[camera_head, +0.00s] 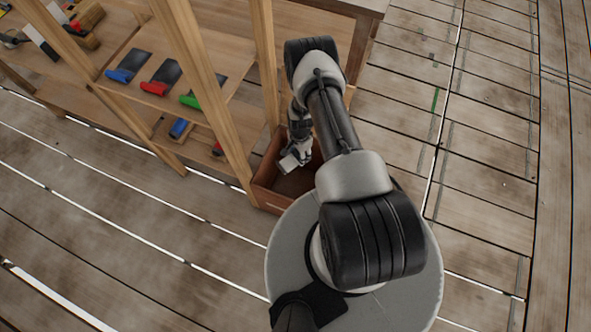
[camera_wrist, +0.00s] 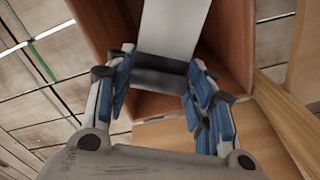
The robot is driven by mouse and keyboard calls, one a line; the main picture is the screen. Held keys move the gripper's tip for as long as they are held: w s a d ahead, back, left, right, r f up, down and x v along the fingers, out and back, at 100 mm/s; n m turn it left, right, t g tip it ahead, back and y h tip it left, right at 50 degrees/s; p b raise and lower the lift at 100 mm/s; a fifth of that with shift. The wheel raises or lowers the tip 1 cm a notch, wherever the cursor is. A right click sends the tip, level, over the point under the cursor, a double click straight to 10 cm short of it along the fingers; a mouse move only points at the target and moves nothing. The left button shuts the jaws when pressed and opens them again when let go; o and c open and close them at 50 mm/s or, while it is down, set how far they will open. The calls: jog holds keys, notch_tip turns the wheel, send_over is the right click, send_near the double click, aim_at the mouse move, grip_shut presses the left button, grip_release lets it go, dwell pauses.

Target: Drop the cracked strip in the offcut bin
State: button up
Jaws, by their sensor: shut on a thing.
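My gripper (camera_wrist: 160,74) is shut on a flat strip (camera_wrist: 174,30) by its dark end, between blue-padded fingers. The strip's light grey part reaches away from the fingers, over the inside of the reddish-brown bin (camera_wrist: 234,42) in the wrist view. No crack can be made out on it. In the head view my gripper (camera_head: 296,156) is low at the bin (camera_head: 270,200), over its opening. My arm hides much of the bin's right side there.
A wooden shelf frame (camera_head: 215,120) stands left of the bin, its post close to the bin's edge. Tools with blue (camera_head: 120,75), red (camera_head: 153,88) and green (camera_head: 190,101) ends lie on a shelf. Plank floor (camera_head: 100,220) is open at lower left.

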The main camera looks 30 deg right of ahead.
aim_at(299, 157)
jog(key=shift+f+b, duration=1.1)
jog(key=shift+f, duration=0.85)
jog(key=o, duration=1.3)
jog(key=shift+r, duration=0.15)
notch_tip(299, 157, up, 12)
jog(key=shift+f, duration=0.1)
